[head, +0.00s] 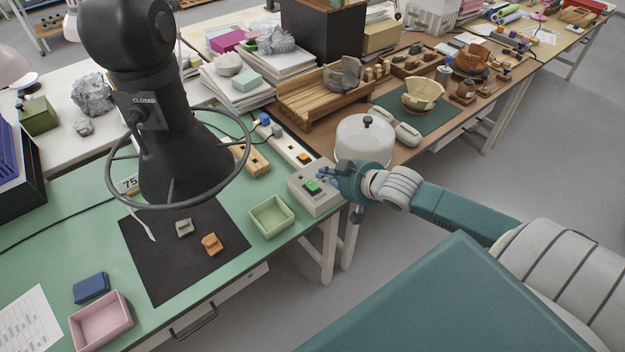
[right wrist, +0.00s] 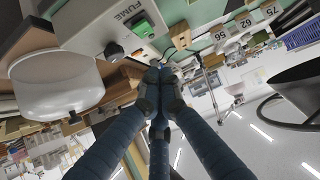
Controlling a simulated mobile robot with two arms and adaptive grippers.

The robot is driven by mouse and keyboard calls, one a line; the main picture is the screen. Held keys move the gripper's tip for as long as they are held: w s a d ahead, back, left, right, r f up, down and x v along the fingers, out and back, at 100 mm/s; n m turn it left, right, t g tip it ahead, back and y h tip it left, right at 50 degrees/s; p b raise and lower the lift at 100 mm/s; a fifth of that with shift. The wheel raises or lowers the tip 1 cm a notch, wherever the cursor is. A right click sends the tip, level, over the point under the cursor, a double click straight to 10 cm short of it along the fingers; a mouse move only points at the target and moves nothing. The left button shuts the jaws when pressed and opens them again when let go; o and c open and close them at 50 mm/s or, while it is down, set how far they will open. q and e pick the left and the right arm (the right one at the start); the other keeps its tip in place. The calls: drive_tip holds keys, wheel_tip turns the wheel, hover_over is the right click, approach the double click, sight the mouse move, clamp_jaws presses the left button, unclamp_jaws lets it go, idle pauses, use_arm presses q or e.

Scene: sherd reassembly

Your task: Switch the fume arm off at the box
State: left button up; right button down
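The fume box (head: 322,203) is a pale grey control box at the right edge of the green bench, with a green button (head: 312,187) on top. In the right wrist view the box (right wrist: 87,22) reads "FUME" and shows the green button (right wrist: 143,27) and a dark round knob (right wrist: 113,51). The black fume arm (head: 180,160) hangs over the bench, its hood ringed and a label reading "CLOSED". My right gripper (head: 326,174) is beside the box, its blue fingers drawn together and empty. In the wrist view the fingertips (right wrist: 160,76) are near the box; contact is unclear. My left gripper is not visible.
A white lidded pot (head: 364,140) stands just behind my right gripper. A power strip (head: 288,143) lies behind the box. A green tray (head: 271,217) is left of it. A black mat (head: 160,265) holds two small sherds. A pink tray (head: 101,320) stands at front left.

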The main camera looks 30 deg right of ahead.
hover_over(312, 187)
drive_tip(key=s, duration=0.1)
wheel_tip(312, 187, down, 3)
drive_tip(key=shift+d+r, duration=0.1)
drive_tip(key=f, duration=0.1)
drive_tip(key=f+p, duration=0.1)
drive_tip(key=f, duration=0.1)
drive_tip(key=shift+w+f, duration=0.25)
drive_tip(key=shift+w, duration=0.1)
drive_tip(key=shift+f, duration=0.4)
drive_tip(key=shift+w+f, duration=0.3)
drive_tip(key=shift+f, duration=0.1)
drive_tip(key=shift+s, duration=0.15)
